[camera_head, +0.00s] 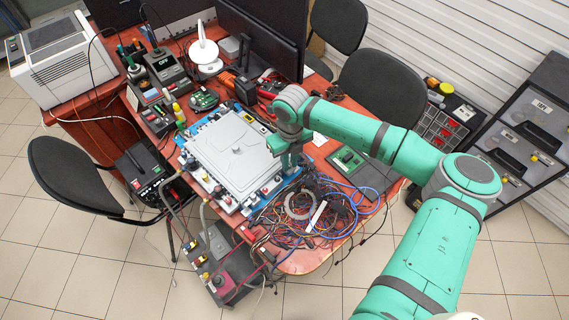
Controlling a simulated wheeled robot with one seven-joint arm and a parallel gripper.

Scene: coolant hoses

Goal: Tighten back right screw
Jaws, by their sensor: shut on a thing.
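A grey cold plate (233,148) with a raised lid lies on a blue base on the red-brown workbench. Small fittings with red and black parts line its front edge. My gripper (287,161) points down at the right edge of the plate. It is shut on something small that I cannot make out. The fingers and wrist hide that part of the plate's edge, and I cannot see the back right screw apart from them.
Tangled wires (310,212) lie on the bench right in front of the plate. A green circuit board (347,158) lies right of it. A monitor (262,40) stands behind. Hoses run to a floor unit (222,262) at the front.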

